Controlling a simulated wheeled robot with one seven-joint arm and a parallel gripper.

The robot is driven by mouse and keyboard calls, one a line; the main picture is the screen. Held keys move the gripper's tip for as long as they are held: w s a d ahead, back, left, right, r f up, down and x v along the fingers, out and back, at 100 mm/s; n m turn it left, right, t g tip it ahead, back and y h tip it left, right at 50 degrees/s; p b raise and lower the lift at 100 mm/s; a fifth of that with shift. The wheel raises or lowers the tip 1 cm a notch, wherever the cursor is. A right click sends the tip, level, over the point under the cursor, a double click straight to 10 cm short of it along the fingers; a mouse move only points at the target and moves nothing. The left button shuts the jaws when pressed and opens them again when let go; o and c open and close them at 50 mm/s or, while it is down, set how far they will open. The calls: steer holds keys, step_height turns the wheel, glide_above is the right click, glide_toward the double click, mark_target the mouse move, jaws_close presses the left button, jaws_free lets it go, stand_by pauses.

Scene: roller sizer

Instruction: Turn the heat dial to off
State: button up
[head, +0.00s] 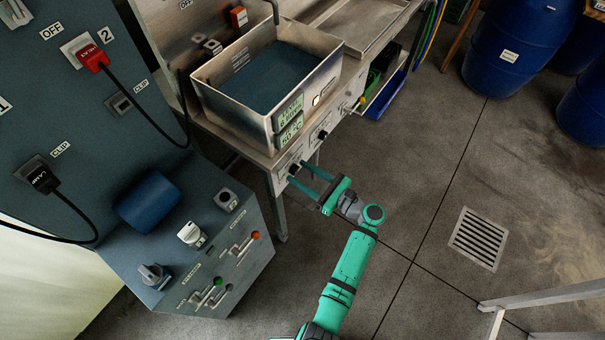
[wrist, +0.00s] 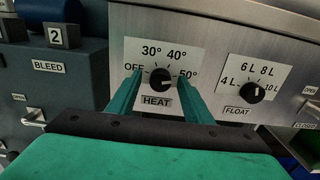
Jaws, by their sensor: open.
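The heat dial (wrist: 160,80) is a round black knob on a white plate marked OFF, 30°, 40° and 50°, labelled HEAT. Its pale pointer line appears to point right, towards the 50° side and away from OFF. My gripper (wrist: 159,82) is open, with one teal finger on each side of the dial; I cannot tell whether either finger touches it. In the head view my gripper (head: 297,173) reaches the front panel under the steel tank, and its fingertips largely hide the dial.
A float dial (wrist: 252,91) sits to the right on the same steel panel. The steel tank (head: 335,72) of blue liquid stands above. A blue-grey console (head: 215,262) with knobs and levers stands to the left. The floor on the right is open around a drain grate (head: 479,238).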

steer(key=c, duration=1.1)
steer(key=shift+o, duration=0.2)
steer(key=shift+w, duration=0.1)
